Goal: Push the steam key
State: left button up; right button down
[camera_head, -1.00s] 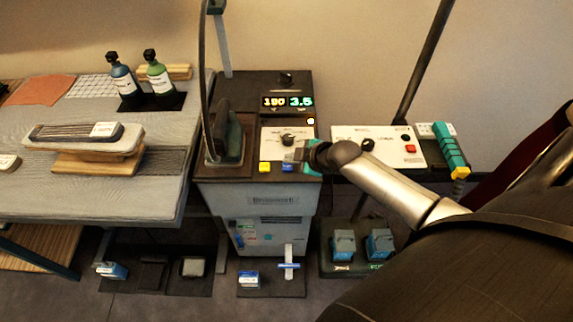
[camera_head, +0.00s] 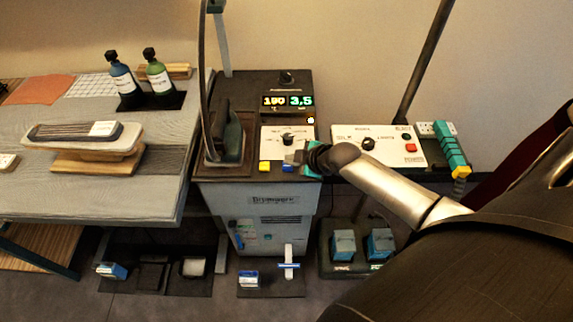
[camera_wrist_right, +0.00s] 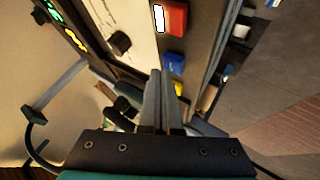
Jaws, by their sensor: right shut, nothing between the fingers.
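The steam station's top panel carries a yellow key (camera_head: 264,166) and a blue key (camera_head: 288,167) along its front edge. The right wrist view also shows a red key (camera_wrist_right: 174,18), the blue key (camera_wrist_right: 174,62) and part of the yellow key (camera_wrist_right: 178,87) in one row. I cannot read which key is marked steam. In the head view the red key is hidden by my right gripper (camera_head: 303,163), which is over the panel's front right corner. Its fingers (camera_wrist_right: 163,78) are shut and empty, appearing just beside the blue key; contact cannot be told. My left gripper is out of view.
An iron (camera_head: 227,135) stands on the station's left side. A black knob (camera_head: 287,138) and a lit display (camera_head: 287,101) are behind the keys. A white control box (camera_head: 385,146) with a red button is to the right. A table (camera_head: 100,200) with bottles is at left.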

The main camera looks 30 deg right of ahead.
aim_at(291, 168)
jog(key=shift+f+b, duration=0.3)
jog(key=shift+f, duration=0.15)
dwell(0.7)
jog(key=shift+r, duration=0.1)
jog(key=shift+r+p, duration=0.8)
jog(key=shift+p, duration=0.2)
notch_tip(291, 168, up, 6)
jog(key=p, duration=0.6)
